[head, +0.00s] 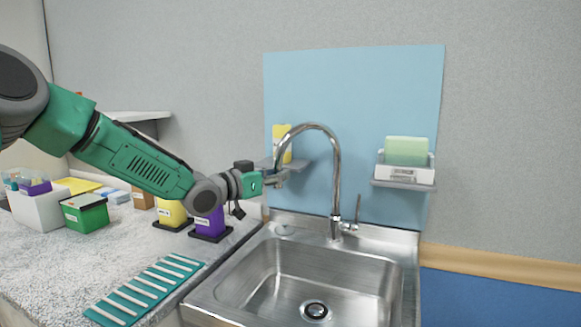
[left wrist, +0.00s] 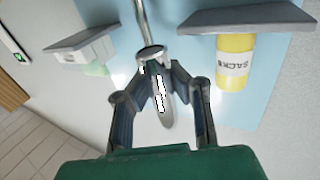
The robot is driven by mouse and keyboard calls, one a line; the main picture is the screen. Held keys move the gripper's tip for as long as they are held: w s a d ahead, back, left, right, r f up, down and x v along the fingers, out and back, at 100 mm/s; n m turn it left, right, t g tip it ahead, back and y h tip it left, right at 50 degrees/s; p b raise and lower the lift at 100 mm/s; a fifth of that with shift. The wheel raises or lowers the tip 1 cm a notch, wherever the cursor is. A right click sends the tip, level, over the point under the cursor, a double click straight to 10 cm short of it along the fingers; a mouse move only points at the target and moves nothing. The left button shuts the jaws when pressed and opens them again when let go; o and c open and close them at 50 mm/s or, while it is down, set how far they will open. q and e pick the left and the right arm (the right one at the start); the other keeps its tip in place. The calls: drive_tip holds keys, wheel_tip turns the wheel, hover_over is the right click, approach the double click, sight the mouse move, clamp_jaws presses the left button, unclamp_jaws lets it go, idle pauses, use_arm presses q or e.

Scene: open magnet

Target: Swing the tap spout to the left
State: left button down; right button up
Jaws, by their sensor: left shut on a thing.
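The chrome tap (head: 337,185) rises from the back edge of the steel sink. Its gooseneck spout (head: 311,126) arches over to the left, and its end is down at my left gripper (head: 274,180). In the left wrist view the spout (left wrist: 144,22) comes down from the top to between the fingers of my left gripper (left wrist: 160,75), which is shut on it near its outlet. The fingers partly hide the spout's end. The tap's lever (head: 357,210) stands at the right of its base. My right gripper is not in view.
The sink (head: 250,285) is empty. A yellow bottle (head: 281,135) stands on a small shelf behind the spout; a holder with a green sponge (head: 406,151) is at right. Several boxes and containers, including a purple one (head: 209,224), crowd the counter under my left arm.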

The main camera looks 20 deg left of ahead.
use_arm(q)
drive_tip(key=shift+w+a+f+p, duration=0.1)
drive_tip(key=shift+w+a+p, duration=0.25)
drive_tip(key=shift+w+a, duration=0.3)
drive_tip(key=shift+w+a+f+p, duration=0.1)
drive_tip(key=shift+w+a+p, duration=0.3)
drive_tip(key=shift+a, duration=0.4)
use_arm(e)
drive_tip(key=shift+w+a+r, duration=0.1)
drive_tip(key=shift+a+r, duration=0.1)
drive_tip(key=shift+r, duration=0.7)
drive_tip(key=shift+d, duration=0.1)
use_arm(q)
drive_tip(key=c, duration=1.5)
unclamp_jaws()
drive_tip(key=shift+r, duration=0.1)
drive_tip(key=shift+o, duration=0.5)
drive_tip(key=shift+s+a, duration=0.25)
drive_tip(key=shift+a, duration=0.1)
drive_tip(key=v, duration=1.1)
drive_tip(key=shift+s, duration=0.35)
